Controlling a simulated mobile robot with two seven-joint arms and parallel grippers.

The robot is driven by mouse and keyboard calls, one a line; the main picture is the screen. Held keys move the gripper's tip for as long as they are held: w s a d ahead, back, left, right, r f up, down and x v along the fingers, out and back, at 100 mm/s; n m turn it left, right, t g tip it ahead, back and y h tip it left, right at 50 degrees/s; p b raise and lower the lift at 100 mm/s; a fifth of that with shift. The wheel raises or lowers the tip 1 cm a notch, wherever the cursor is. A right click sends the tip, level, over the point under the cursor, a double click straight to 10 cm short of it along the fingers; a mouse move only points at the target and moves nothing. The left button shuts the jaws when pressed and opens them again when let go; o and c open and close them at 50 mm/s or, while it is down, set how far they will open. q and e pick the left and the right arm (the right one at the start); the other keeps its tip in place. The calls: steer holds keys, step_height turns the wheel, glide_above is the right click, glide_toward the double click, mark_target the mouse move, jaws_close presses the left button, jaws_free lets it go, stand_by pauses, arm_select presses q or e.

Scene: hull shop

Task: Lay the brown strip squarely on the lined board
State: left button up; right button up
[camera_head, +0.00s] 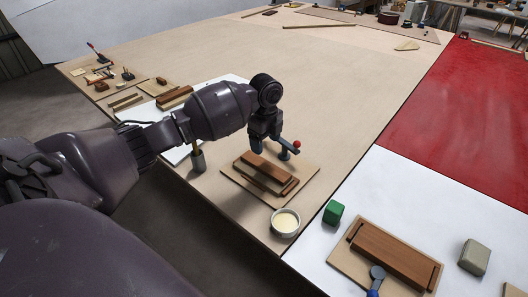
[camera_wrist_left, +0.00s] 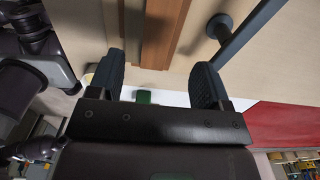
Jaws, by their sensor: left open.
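A brown strip (camera_head: 268,167) lies across a tan board (camera_head: 308,169) in the head view, with a lighter wooden piece beside and under it; any lines on the board are too small to make out. The strip also shows in the left wrist view (camera_wrist_left: 164,30), running away from between the fingers. My left gripper (camera_head: 264,143) is open and empty, just above the strip's far-left end. In the left wrist view its fingers (camera_wrist_left: 158,80) are spread apart with no contact on the strip visible. My right gripper is not in view.
A red-knobbed clamp (camera_head: 287,151) stands on the board beside my left gripper. A cream-filled bowl (camera_head: 285,222) is at the board's near corner. A green block (camera_head: 333,213), another board with a brown piece (camera_head: 398,255) and a grey block (camera_head: 474,257) are at right. The table beyond is largely clear.

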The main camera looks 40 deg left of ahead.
arm_select(q)
steer(key=shift+r, duration=1.5)
